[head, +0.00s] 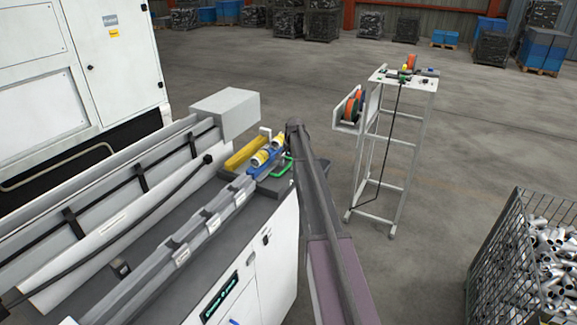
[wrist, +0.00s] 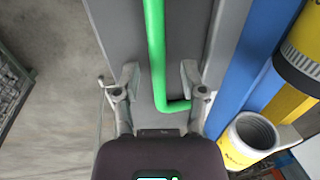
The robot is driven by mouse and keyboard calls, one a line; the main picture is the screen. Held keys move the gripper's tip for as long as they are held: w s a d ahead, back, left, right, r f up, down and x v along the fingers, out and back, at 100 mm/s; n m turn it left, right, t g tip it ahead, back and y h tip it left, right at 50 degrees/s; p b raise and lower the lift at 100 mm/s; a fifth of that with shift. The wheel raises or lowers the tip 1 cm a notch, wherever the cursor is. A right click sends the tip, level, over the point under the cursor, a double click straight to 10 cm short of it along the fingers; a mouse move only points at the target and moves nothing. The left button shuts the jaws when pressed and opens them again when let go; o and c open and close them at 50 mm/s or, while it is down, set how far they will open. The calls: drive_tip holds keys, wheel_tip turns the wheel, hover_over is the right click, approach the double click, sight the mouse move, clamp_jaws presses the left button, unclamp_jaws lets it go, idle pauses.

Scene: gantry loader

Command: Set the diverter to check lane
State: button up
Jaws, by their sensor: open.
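A bent green rod (wrist: 155,50), which looks like the diverter's handle, runs down the wrist view and turns right near its lower end. In the head view the green part (head: 284,168) shows at the end of the loader, beside a blue piece (head: 262,172). My gripper (wrist: 159,75) is open in the wrist view. Its two fingers stand on either side of the green rod, with gaps to both, and nothing is gripped. I cannot tell the depth between fingers and rod. No lane marking is readable. In the head view the fingers cannot be made out.
Yellow cylinders (head: 260,158) lie by the blue piece; one open-ended yellow cylinder (wrist: 249,142) is close right of my gripper. A grey box (head: 226,113) stands behind. A wheeled stand (head: 394,130) and a mesh crate (head: 520,265) are to the right, with clear floor between.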

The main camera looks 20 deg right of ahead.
drive_tip(key=shift+c, duration=0.2)
clamp_jaws()
drive_tip(key=s+d, duration=0.7)
drive_tip(key=s, duration=0.2)
drive_tip(key=shift+s, duration=0.1)
drive_tip(key=shift+o, duration=0.2)
unclamp_jaws()
drive_tip(key=shift+r, duration=0.15)
